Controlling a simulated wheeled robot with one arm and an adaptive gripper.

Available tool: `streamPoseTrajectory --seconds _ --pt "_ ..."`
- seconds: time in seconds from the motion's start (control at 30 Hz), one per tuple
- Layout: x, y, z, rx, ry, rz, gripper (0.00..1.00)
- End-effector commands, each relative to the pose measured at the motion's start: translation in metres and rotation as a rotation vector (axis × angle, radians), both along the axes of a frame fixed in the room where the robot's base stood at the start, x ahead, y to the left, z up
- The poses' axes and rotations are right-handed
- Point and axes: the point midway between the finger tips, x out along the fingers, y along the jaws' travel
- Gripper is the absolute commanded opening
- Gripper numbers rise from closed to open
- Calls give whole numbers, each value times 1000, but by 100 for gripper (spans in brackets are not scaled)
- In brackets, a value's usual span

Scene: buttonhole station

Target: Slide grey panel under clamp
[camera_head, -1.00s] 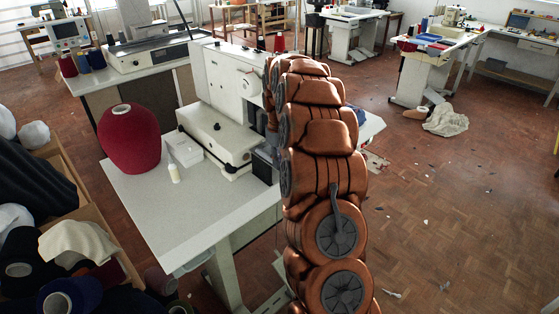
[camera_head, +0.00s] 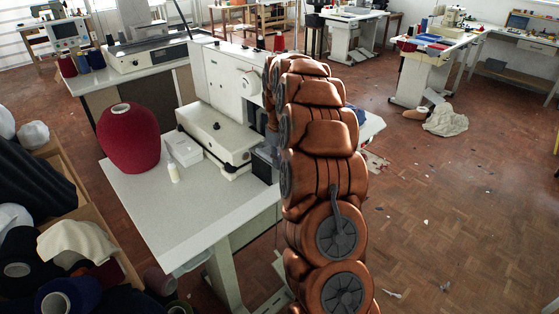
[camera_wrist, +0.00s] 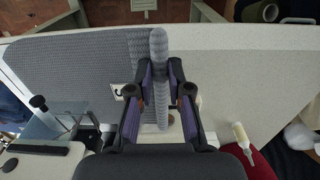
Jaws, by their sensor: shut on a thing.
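The grey panel (camera_wrist: 80,65) is a ribbed knit piece. In the wrist view it spreads over the pale table to the left of my gripper. My gripper (camera_wrist: 161,72) is shut on a raised, rolled fold of it, with one finger on each side. The buttonhole machine (camera_head: 222,82) stands on the table in the head view; part of it shows at lower left in the wrist view (camera_wrist: 38,165). I cannot make out the clamp for certain, or whether the panel is under it. In the head view my arm hides the gripper and the panel.
A large dark red yarn cone (camera_head: 128,140), a white box (camera_head: 183,151) and a small bottle (camera_head: 174,173) stand on the table (camera_head: 185,215). The table's front part is clear.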

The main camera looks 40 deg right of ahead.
Motion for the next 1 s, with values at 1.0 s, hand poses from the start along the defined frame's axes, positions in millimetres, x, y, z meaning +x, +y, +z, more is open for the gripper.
streamPoseTrajectory --seconds 1.0 --pt "0 0 -1 0 0 0 19"
